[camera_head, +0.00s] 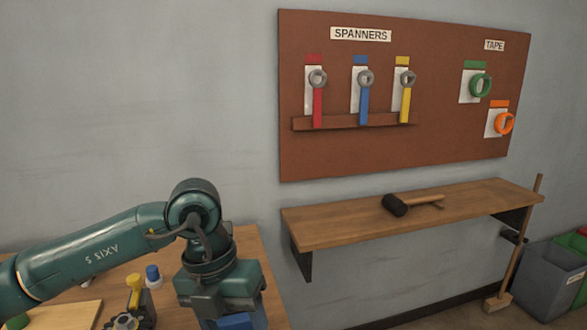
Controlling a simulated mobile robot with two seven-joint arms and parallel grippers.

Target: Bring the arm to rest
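My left arm comes in from the left and bends down at its wrist. My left gripper (222,300) points down over the right part of the wooden table (258,268), at the bottom of the head view. Something blue (235,321) shows right under it, cut by the picture's lower edge. Its fingertips are hidden or out of frame, so I cannot tell whether it is open or shut on the blue thing. My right arm and gripper are not in view.
A yellow-topped part (134,291) and a blue-capped item (153,275) stand on the table left of the gripper. A wall shelf (340,226) holds a black mallet (397,205). A pegboard (440,60) carries spanners and tape. A broom (519,250) and bins (548,280) stand right.

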